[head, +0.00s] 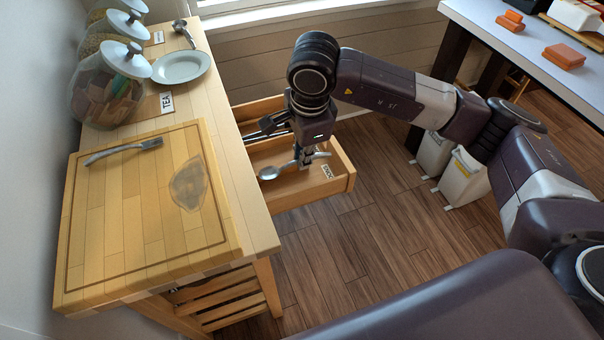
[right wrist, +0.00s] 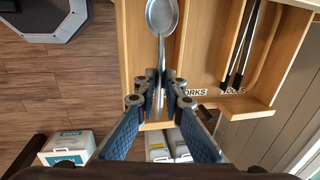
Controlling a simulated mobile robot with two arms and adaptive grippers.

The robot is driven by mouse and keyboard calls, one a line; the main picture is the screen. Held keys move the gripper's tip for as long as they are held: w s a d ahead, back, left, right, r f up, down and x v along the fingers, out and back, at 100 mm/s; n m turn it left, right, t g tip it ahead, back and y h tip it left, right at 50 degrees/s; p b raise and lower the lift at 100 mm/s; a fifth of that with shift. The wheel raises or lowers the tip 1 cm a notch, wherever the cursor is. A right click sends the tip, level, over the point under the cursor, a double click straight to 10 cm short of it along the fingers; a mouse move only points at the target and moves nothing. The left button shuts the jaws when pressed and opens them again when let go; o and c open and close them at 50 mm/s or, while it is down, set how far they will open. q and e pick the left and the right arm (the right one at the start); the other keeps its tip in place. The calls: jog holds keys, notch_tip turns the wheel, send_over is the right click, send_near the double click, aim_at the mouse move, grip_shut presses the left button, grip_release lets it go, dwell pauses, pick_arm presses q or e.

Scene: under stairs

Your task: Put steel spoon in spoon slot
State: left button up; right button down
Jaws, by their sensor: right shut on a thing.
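The steel spoon (head: 270,172) is over the near compartment of the open drawer (head: 345,183). In the right wrist view the spoon's bowl (right wrist: 162,15) points away from my gripper. My right gripper (head: 304,160) is shut on the spoon's handle; the fingers (right wrist: 160,84) also show on it in the right wrist view. Whether the spoon touches the drawer floor, I cannot tell. A label (head: 328,170) marks the near compartment; its text is too small to read. My left gripper is not in view.
The adjoining compartment's label (right wrist: 196,92) reads "ORKS", partly hidden. Dark, thin utensils (right wrist: 243,45) lie in the far compartment. On the counter are a cutting board (head: 130,220) with a fork (head: 125,150), a plate (head: 181,66), another spoon (head: 184,32) and jars (head: 105,90).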

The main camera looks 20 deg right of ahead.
aim_at(301, 183)
notch_tip(301, 183, down, 7)
jog(key=shift+f+p, duration=0.1)
jog(key=shift+p, duration=0.3)
jog(key=shift+f, duration=0.2)
jog(key=c, duration=2.5)
grip_release()
jog(key=shift+b, duration=0.3)
jog(key=shift+o, duration=0.9)
jog(key=shift+r+p, duration=0.15)
jog(key=shift+p, duration=0.15)
jog(key=shift+r, duration=0.35)
notch_tip(301, 183, up, 11)
jog(key=s+b, duration=0.2)
jog(key=shift+s, duration=0.15)
